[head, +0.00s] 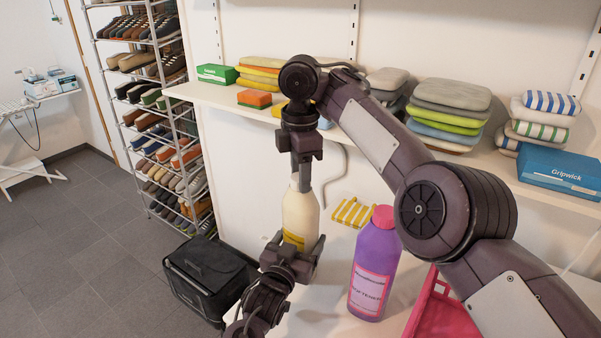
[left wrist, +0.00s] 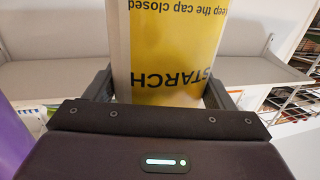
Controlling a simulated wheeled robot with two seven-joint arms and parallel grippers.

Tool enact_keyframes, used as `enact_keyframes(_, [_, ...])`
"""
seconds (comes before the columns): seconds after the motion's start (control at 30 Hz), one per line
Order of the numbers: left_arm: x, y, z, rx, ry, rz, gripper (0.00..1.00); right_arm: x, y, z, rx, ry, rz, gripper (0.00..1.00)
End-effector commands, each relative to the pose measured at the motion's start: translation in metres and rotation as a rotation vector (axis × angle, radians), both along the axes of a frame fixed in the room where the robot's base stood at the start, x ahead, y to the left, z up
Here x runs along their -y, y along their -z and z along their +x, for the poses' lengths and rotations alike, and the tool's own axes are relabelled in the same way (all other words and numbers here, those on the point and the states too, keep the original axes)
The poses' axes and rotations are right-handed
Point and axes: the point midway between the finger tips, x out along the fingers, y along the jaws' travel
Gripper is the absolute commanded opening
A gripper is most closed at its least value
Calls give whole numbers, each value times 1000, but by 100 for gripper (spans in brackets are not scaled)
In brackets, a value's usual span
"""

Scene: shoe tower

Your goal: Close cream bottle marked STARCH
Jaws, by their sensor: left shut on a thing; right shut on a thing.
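The cream bottle (head: 300,214) with a yellow label stands upright in the head view. In the left wrist view its yellow label (left wrist: 176,62) reads STARCH upside down. My left gripper (head: 296,246) is shut on the lower part of the bottle, one finger on each side. My right gripper (head: 303,184) points straight down at the top of the bottle. It is shut on what seems to be the bottle's cap. The cap itself is hidden by the fingers, so I cannot tell how it sits on the neck.
A purple bottle (head: 374,268) with a pink cap stands right of the cream bottle. A pink crate (head: 437,308) is partly behind my right arm. A yellow striped cloth (head: 352,212) lies behind. A wall shelf (head: 212,94) holds sponges, folded cloths and boxes.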

Motion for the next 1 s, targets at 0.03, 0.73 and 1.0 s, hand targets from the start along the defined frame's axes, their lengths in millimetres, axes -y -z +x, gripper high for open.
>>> enact_keyframes(0.03, [0, 1, 0, -1, 1, 0, 13, 0, 0, 0, 0, 16, 0, 9])
enact_keyframes(0.73, [0, 0, 0, -1, 1, 0, 13, 0, -2, 0, 1, 16, 0, 58])
enact_keyframes(1.0, [0, 1, 0, -1, 1, 0, 13, 0, -36, 0, 2, 16, 1, 58])
